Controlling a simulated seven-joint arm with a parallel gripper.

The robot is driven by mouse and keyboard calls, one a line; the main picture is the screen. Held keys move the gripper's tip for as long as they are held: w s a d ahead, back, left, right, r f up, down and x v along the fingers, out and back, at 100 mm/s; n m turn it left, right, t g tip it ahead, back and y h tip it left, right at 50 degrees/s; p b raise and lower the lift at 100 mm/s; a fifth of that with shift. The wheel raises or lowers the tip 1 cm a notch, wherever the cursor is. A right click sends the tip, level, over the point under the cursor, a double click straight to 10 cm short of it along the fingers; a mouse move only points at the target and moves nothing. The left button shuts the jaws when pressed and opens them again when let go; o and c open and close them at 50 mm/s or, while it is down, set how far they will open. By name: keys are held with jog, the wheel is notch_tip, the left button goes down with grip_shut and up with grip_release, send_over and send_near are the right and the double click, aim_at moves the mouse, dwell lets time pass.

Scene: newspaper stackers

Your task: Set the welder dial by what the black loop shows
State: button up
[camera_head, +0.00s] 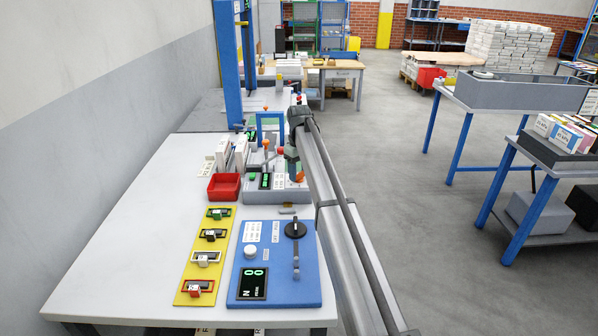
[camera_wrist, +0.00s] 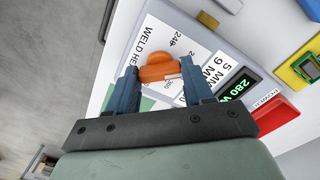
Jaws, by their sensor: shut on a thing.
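The welder is a grey box (camera_head: 262,196) on the white bench, with a dark display (camera_wrist: 238,87) that reads 280 in green. Its dial has an orange knob (camera_wrist: 157,69) on a white scale marked WELD HE…, 240 and 300. My gripper (camera_wrist: 159,72) has its two blue fingers on either side of the knob and is shut on it. In the head view, my gripper (camera_head: 292,160) is above the right end of the welder, partly hidden by my arm. The black loop (camera_head: 212,235) lies on a yellow board; its reading is too small to tell.
The yellow board (camera_head: 190,271) also carries green, white and red loops. A red tray (camera_head: 224,187) stands left of the welder. A blue panel (camera_head: 290,256) with a black knob and lit display lies in front. The bench's left side (camera_head: 125,240) is clear.

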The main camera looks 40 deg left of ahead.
aim_at(299, 173)
jog(key=shift+n, duration=0.5)
jog(key=o, duration=1)
jog(key=shift+o, duration=0.2)
notch_tip(299, 173, up, 14)
jog(key=shift+f, duration=0.1)
dwell(0.5)
